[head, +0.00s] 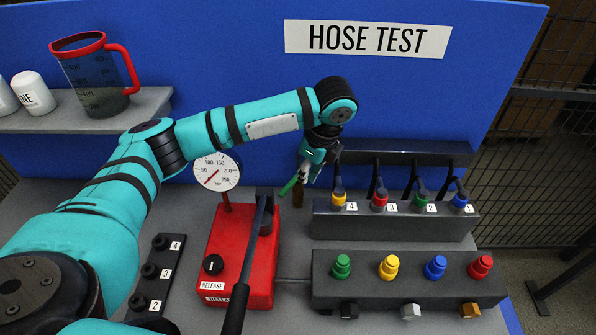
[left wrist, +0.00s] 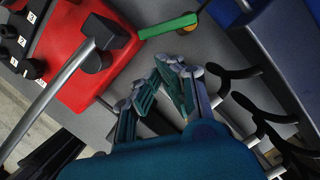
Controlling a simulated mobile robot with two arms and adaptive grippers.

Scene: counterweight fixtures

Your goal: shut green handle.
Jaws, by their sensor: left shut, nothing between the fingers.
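The green handle (head: 289,186) is a short flat bar behind the red pump box, partly hidden by my left gripper in the head view. In the left wrist view the green handle (left wrist: 168,26) lies along the top, reaching from beside the red box toward the right. My left gripper (head: 305,174) points down just right of the handle. Its fingers (left wrist: 172,85) are shut and empty; in the left wrist view they show apart from the handle. A small brown piece (head: 298,196) stands below the gripper. My right gripper is not in view.
The red pump box (head: 232,255) with a gauge (head: 216,172) and long lever (head: 252,255) stands left of the gripper. A dark rack with coloured hose ends (head: 393,227) stands to the right. A jug (head: 90,75) stands on the left shelf.

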